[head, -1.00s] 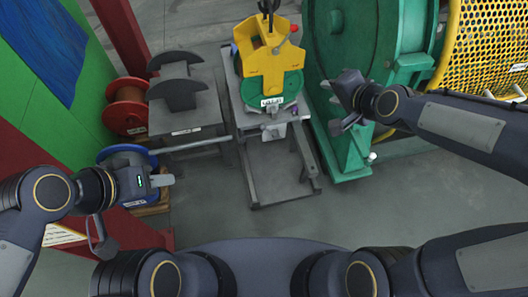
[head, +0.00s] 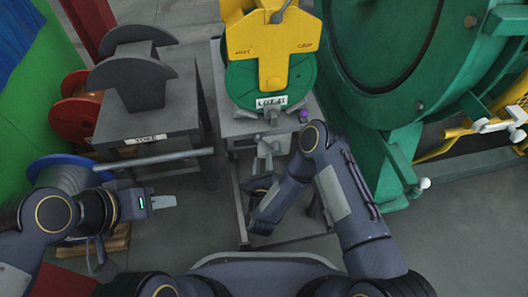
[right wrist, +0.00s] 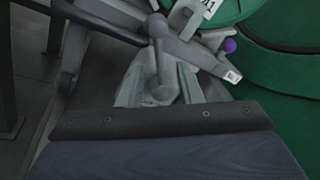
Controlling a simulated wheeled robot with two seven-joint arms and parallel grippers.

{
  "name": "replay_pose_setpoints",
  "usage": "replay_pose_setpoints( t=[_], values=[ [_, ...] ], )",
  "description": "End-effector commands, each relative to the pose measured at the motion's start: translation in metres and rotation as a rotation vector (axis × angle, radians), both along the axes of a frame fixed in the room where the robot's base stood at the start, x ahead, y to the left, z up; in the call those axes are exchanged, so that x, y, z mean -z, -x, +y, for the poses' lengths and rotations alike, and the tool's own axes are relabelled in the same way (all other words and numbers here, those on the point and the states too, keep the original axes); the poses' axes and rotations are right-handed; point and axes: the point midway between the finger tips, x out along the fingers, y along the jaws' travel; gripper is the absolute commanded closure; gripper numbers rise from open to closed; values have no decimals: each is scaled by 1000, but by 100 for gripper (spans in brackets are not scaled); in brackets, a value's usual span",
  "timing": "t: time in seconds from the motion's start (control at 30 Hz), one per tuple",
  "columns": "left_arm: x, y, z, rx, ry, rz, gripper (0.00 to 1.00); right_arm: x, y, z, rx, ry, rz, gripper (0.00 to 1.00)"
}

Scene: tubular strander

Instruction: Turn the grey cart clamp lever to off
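The grey cart (head: 238,128) carries a green reel and a yellow yoke. The grey clamp lever, at the cart's front edge, shows in the right wrist view as a rod with a rounded knob (right wrist: 157,28). It leans up from between two pale grey finger-like pieces. My right gripper (head: 264,158) is at the cart front, by the lever; it also shows in the right wrist view (right wrist: 160,85). Its fingers appear spread on either side of the lever's lower part; contact cannot be told. My left gripper (head: 163,201) hangs empty at the left, away from the cart; its finger gap cannot be made out.
A small purple knob (head: 304,116) sits at the cart's front right. The dark table marked YOKE (head: 185,110) stands left, with a grey bar (head: 160,160) along its front. A blue reel (head: 60,168) is near my left arm. The large green machine (head: 400,70) closes off the right.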

Motion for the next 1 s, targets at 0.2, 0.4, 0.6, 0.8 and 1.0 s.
replay_pose_setpoints(
  t=[0.2, 0.4, 0.6, 0.8, 1.0],
  values=[
    [12, 0, 0, 0, 0, -1, 64, 7, -15, 0, 10, -19, -16, 68],
    [24, 0, 0, 0, 0, -1, 64, 8, -48, -2, 10, -17, -15, 68],
    [30, 0, 0, 0, 0, -1, 64, 7, -69, -2, 8, -17, -11, 68],
    [30, 0, 0, 0, 0, -1, 64, 6, -73, -3, 7, -16, -10, 68],
    [30, 0, 0, 0, 0, 0, 64, 6, -73, -3, 7, -16, -9, 77]
  ],
)
